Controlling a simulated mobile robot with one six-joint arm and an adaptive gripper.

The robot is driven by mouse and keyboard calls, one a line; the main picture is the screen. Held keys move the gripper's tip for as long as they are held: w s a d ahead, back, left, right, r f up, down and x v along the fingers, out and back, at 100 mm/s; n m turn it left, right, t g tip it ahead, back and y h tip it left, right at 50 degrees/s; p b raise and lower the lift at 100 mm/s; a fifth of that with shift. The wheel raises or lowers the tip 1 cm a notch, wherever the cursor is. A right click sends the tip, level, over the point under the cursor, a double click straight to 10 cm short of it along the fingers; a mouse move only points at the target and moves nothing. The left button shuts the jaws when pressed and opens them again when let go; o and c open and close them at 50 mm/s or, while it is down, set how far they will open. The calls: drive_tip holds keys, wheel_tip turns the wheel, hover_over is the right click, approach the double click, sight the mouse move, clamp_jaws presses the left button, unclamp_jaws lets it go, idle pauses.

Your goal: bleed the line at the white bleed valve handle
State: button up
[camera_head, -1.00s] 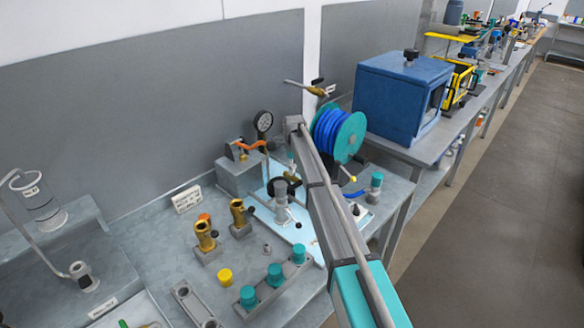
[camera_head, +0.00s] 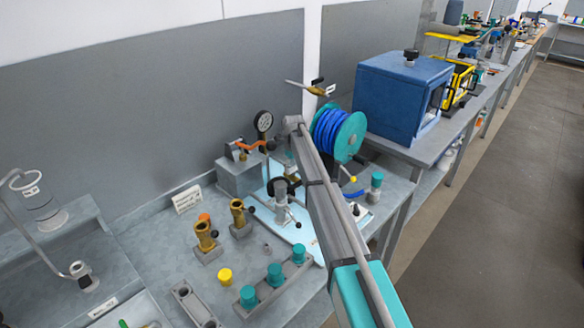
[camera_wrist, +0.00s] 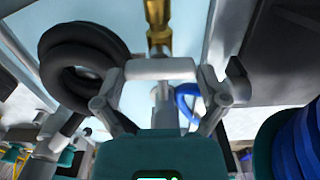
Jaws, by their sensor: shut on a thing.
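In the wrist view, my gripper (camera_wrist: 161,72) has a finger at each end of a short white bar, which I take to be the white bleed valve handle (camera_wrist: 160,69). The fingers are shut on it. A brass fitting (camera_wrist: 158,18) lies just beyond the bar, in line with its middle. How the bar joins the fitting is hard to see. In the head view, my arm link covers much of the work area, and I cannot clearly make out the gripper or the handle.
A black ring (camera_wrist: 82,58) is close to the left finger. A blue hose reel (camera_head: 338,133) stands right of my arm, with a blue cabinet (camera_head: 402,98) beyond. A pressure gauge (camera_head: 264,122) and brass valves (camera_head: 237,213) stand to the left.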

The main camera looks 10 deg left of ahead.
drive_tip(key=shift+w, duration=0.2)
drive_tip(key=o, duration=0.8)
drive_tip(key=shift+s, duration=0.1)
drive_tip(key=shift+r, duration=0.1)
